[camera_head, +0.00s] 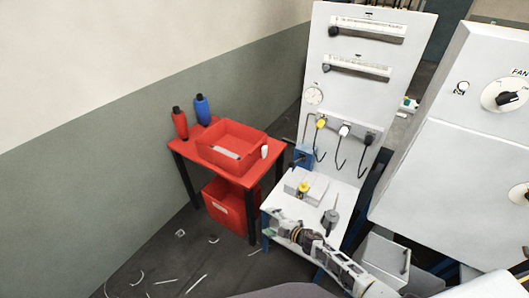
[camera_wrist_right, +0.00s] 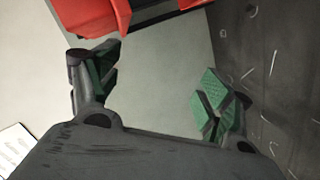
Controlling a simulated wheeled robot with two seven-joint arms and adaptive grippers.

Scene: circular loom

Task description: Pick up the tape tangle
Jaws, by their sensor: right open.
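No clear tape tangle stands out. Several thin white strips lie loose on the dark floor, among them a small looped one (camera_head: 180,233) and a curved one (camera_head: 137,278). Strips (camera_wrist_right: 247,74) also show on the floor in the right wrist view. My right gripper (camera_head: 267,240) is at the front left corner of the white bench, to the right of the floor strips. In the right wrist view my right gripper (camera_wrist_right: 160,84) has its green-padded fingers wide apart with nothing between them. My left gripper is not in view.
A red table (camera_head: 182,144) holds a red tray (camera_head: 236,134) with a pale item inside, plus a red bottle (camera_head: 180,124) and a blue bottle (camera_head: 202,110). A red crate (camera_head: 226,211) is below. A white bench (camera_head: 285,204) and panel (camera_head: 350,94) stand right. Floor at left is open.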

